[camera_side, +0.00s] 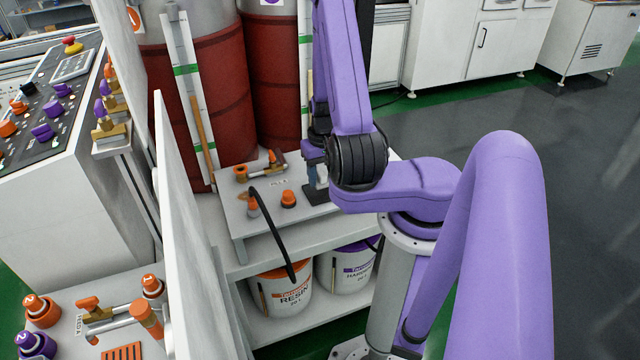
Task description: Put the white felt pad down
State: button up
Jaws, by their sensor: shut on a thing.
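My gripper (316,178) points down at the right part of the small grey shelf (262,219), just above or at a dark square mat (318,194). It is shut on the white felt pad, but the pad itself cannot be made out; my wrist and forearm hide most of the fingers. I cannot tell whether the pad touches the mat.
An orange cap (288,198), an orange-handled valve (262,166) and a nozzle with a black hose (269,229) are on the shelf left of my gripper. Red drums (212,95) stand behind. Resin (280,292) and hardener (344,266) buckets stand below. A white panel (182,220) rises at left.

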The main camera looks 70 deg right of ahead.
aim_at(320, 184)
jog(key=shift+w+d+f, duration=0.1)
jog(key=shift+w+f, duration=0.15)
jog(key=shift+f, duration=0.1)
jog(key=shift+w+d+f, duration=0.1)
jog(key=shift+f, duration=1.6)
jog(key=shift+f, duration=0.1)
jog(key=o, duration=0.9)
